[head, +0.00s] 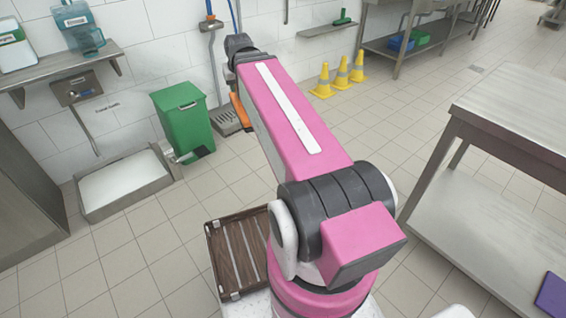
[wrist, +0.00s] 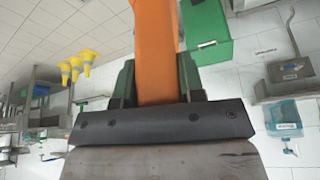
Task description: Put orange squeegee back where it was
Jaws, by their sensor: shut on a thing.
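The orange squeegee (wrist: 156,50) is in my gripper (wrist: 157,78). In the wrist view its broad orange part stands between the two dark fingers and runs out of the top edge. A piece of orange (head: 241,112) also shows in the head view, beside the left side of my pink arm, above the floor near the wall. My gripper is hidden behind the arm in the head view. The squeegee's far end is not clear in either view.
A green bin (head: 181,118) and a grey floor grate (head: 226,122) stand by the tiled wall. A tool with a grey head (head: 211,25) hangs above. Yellow cones (head: 341,76) stand right, a steel table (head: 510,110) nearer right. A white-surfaced tray (head: 125,185) lies left.

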